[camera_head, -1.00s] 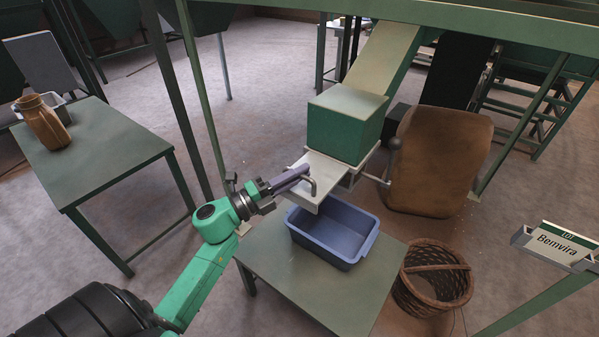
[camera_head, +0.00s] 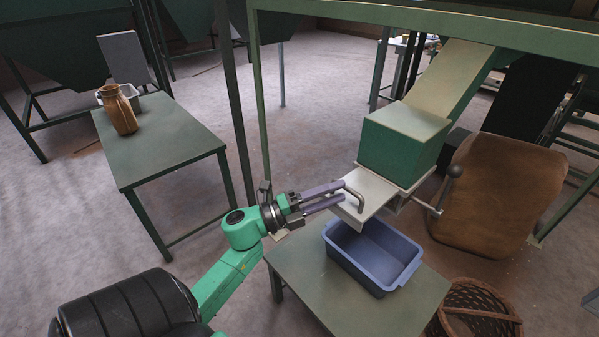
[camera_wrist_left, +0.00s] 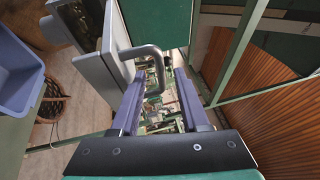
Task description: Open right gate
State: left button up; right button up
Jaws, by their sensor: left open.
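The gate is a pale grey sliding plate (camera_head: 368,189) jutting out under the green box (camera_head: 400,143) at the foot of a chute. It has a bent grey handle (camera_head: 353,198) at its outer end. My left gripper (camera_head: 342,191) is open, its two purple fingers apart and pointing at the handle. In the left wrist view the handle (camera_wrist_left: 155,62) shows between the open fingers (camera_wrist_left: 160,85), near their tips. Whether either finger touches it I cannot tell. My right gripper is not in view.
A blue bin (camera_head: 372,258) stands below the plate on a green table (camera_head: 310,275). A lever with a dark ball knob (camera_head: 454,171) sticks out beside the box, near a brown sack-like object (camera_head: 495,195). A wicker basket (camera_head: 476,308) is on the floor. Another table (camera_head: 165,150) holds a brown jug (camera_head: 118,110).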

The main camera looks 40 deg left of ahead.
pick_arm(q)
jog(key=b+v, duration=0.2)
jog(key=v, duration=0.9)
jog(key=shift+s, duration=0.15)
jog(key=shift+a, duration=0.1)
jog(key=w+a+f+n+y+p, duration=0.1)
jog(key=w+a+f+n+y, duration=0.1)
jog(key=a+f+n+y, duration=0.5)
jog(key=w+f+n+y+p, duration=0.1)
jog(key=f+n+y, duration=0.1)
jog(key=f+n, duration=0.6)
jog(key=s+d+f+n+g+y, duration=0.1)
jog(key=s+f+n+g, duration=0.1)
jog(key=f, duration=0.7)
jog(key=s+f+n+g+y, duration=0.1)
jog(key=s+f+g, duration=0.15)
jog(key=f, duration=0.65)
jog(key=s+d+f+n+g+p, duration=0.1)
jog(key=s+d+f+g, duration=0.4)
jog(key=s+f, duration=0.5)
jog(key=s+d+f+n+g+p, duration=0.1)
jog(key=s+d+f+n+g, duration=0.2)
jog(key=s+d+f+g, duration=0.3)
jog(key=s+f, duration=0.4)
jog(key=s, duration=0.3)
jog(key=shift+s+f+n+g+h, duration=0.25)
jog(key=shift+f+n+g+h, duration=0.05)
jog(key=shift+f+n+g, duration=0.1)
